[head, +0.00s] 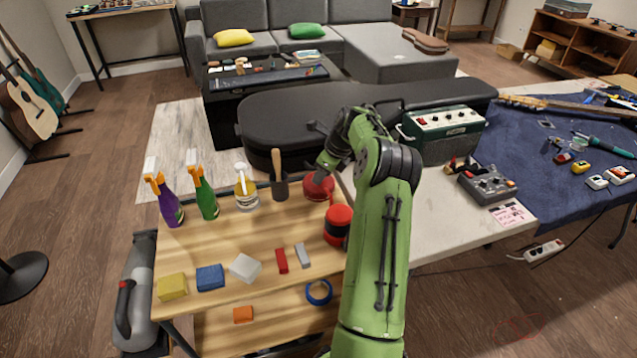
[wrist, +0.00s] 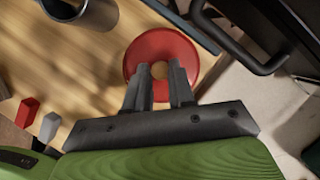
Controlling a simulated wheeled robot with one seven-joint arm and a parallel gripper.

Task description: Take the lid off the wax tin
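A round red tin (head: 318,187), which I take to be the wax tin, stands at the far right of the wooden bench top. In the wrist view its red lid (wrist: 134,66) is seen from above, with a tan knob (wrist: 160,74) at its middle. My gripper (wrist: 160,78) is over the lid, one finger at each side of the knob. A gap shows between the fingers, but I cannot tell whether they touch the knob. In the head view my arm hides part of the gripper.
A red and black canister (head: 338,225) stands close by, next to my arm. A cup with a wooden-handled tool (head: 280,187) and a pump bottle (head: 245,190) stand left of the tin. A black guitar case (head: 290,118) lies behind. The bench's middle is partly clear.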

